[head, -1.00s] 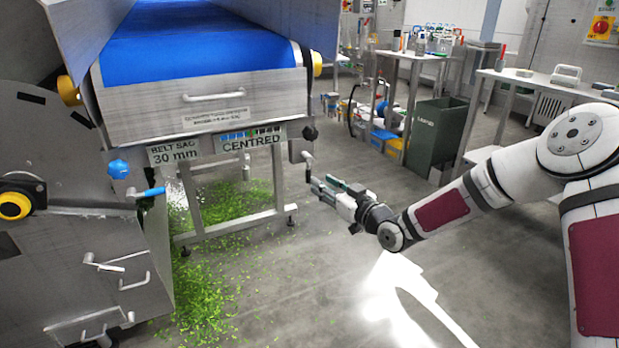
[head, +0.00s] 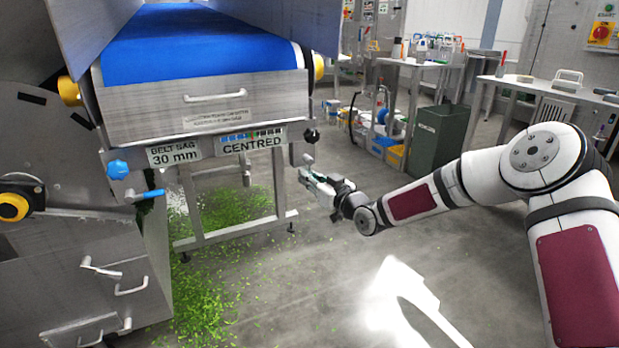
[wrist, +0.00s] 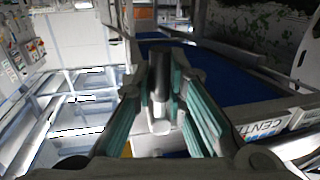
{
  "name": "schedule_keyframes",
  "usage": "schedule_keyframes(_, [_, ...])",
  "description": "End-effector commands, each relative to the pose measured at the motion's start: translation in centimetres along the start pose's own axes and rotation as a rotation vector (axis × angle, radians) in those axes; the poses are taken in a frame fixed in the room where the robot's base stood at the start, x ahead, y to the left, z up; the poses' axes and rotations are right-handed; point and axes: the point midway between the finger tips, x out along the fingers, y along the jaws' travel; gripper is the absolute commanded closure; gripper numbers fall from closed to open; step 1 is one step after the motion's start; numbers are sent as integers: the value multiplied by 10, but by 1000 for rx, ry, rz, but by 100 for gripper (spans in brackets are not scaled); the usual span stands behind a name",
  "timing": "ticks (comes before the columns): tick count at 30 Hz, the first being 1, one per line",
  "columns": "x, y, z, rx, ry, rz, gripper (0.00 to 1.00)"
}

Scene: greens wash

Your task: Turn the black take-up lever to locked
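The take-up lever shows in the wrist view as a black cylindrical grip (wrist: 161,60) with a pale metal part below it. In the head view only its pale hub (head: 307,159) shows clearly, under the right end of the belt frame; my gripper hides most of the rest. My gripper (head: 308,180) reaches in from the right. The lever's locked mark cannot be seen.
Frame legs (head: 281,190) stand close by. Floor to the right is open; a green bin (head: 437,138) stands beyond.

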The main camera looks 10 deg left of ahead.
Motion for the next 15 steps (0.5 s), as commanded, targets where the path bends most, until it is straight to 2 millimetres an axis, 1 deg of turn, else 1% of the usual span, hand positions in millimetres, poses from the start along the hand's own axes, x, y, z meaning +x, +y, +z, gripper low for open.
schedule_keyframes(10, [0,-1,0,10,2,-1,100])
schedule_keyframes(15, [0,-3,1,62,13,0,100])
